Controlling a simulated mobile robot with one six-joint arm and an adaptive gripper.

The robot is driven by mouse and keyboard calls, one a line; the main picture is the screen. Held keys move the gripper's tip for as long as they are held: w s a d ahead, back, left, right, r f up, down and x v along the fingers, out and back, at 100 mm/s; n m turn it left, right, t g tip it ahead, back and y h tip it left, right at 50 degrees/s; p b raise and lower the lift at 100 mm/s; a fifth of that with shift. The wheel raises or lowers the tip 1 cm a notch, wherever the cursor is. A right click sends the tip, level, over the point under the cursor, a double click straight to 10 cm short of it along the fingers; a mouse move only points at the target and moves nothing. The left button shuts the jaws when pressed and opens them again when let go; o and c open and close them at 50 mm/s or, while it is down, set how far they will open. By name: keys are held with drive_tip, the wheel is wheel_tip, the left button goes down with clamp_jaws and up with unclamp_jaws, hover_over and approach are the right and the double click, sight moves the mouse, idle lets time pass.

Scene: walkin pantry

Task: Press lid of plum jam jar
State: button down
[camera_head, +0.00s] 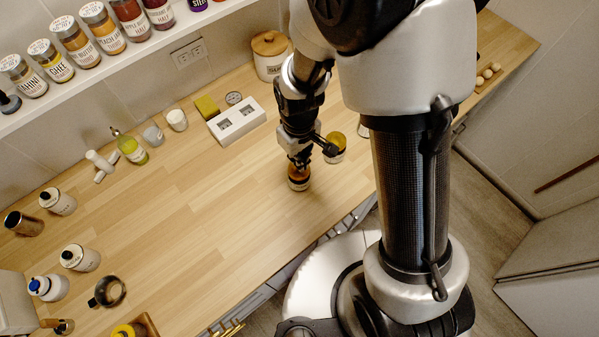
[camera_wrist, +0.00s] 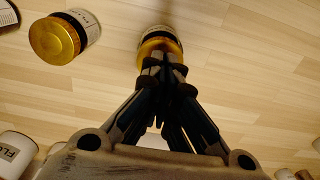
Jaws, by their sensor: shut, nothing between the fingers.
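A small glass jar with a gold lid and pale label (camera_head: 299,182) stands upright on the wooden counter, directly under my gripper (camera_head: 301,161). In the wrist view this jar's gold lid (camera_wrist: 151,47) shows behind my shut fingertips (camera_wrist: 166,62). Its label is partly visible but too small to read surely. The fingers are together with nothing between them, at or just over the lid; I cannot tell whether they touch it. A second gold-lidded jar (camera_head: 336,150) stands just to the right, and shows at upper left in the wrist view (camera_wrist: 54,40).
The counter's middle is clear. A shelf of spice jars (camera_head: 75,42) runs above.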

drive_tip(key=shift+f+b, duration=1)
drive_tip(key=shift+f, duration=0.2)
idle(0.6)
drive_tip(key=shift+r, duration=0.1)
drive_tip(key=shift+r+p, duration=2.35)
drive_tip(key=shift+r, duration=0.65)
drive_tip(key=shift+w+d+r, duration=0.1)
drive_tip(key=shift+r, duration=0.15)
drive_tip(key=s+d+r+m+t+b, duration=0.4)
drive_tip(key=s+d+r+m+b, duration=0.2)
drive_tip(key=s+d+r+b, duration=0.4)
drive_tip(key=s+r+b, duration=0.1)
drive_tip(key=s+r, duration=0.2)
drive_tip(key=shift+s+d+r+m+t, duration=0.3)
drive_tip(key=shift+s+d+r+m, duration=0.05)
drive_tip(key=shift+s+r+m, duration=0.05)
